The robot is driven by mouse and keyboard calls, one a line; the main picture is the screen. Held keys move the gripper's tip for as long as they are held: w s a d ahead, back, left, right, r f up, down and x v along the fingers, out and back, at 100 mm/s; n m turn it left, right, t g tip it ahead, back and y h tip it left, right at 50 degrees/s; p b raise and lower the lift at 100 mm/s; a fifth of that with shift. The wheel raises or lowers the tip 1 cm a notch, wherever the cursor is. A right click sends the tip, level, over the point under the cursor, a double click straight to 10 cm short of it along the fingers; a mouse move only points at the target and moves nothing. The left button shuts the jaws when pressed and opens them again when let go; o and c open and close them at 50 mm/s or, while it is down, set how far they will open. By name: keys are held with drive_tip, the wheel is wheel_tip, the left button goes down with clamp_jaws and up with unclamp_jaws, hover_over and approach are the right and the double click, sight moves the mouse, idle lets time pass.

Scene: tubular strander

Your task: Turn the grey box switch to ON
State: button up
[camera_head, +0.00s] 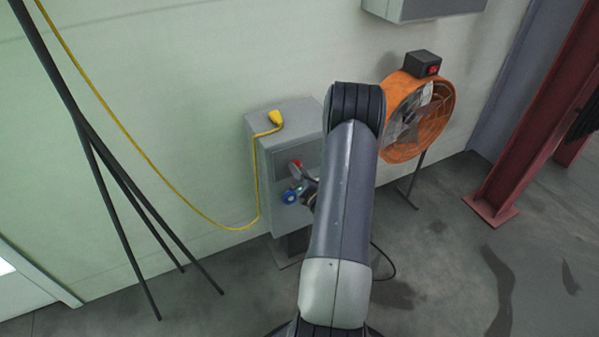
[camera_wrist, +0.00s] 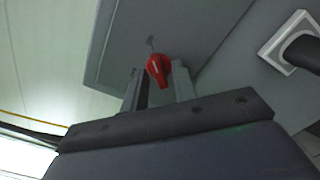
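The grey box (camera_head: 264,160) stands against the wall on a dark post in the head view. Its red switch (camera_head: 295,168) is on the front face, just left of my arm. In the wrist view the red switch (camera_wrist: 158,68) sits on a grey panel (camera_wrist: 125,50), its handle tilted, with a small pale mark above it. My gripper (camera_wrist: 160,82) is open, one finger on each side of the switch handle. The right finger looks very close to the handle; I cannot tell whether it touches. In the head view my arm hides most of my gripper and the box's right part.
A blue round fitting (camera_head: 291,196) is below the switch. A yellow cable (camera_head: 170,190) runs to a yellow plug (camera_head: 276,117) on the box top. An orange fan (camera_head: 447,108) stands at right, near a red steel column (camera_head: 535,110). Dark poles (camera_head: 115,175) lean at left.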

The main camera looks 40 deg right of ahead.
drive_tip(key=shift+o, duration=0.3)
drive_tip(key=v, duration=1)
drive_tip(key=shift+s, duration=0.4)
drive_tip(key=x, duration=1.1)
drive_tip(key=shift+s+a, duration=0.1)
drive_tip(key=shift+s, duration=0.1)
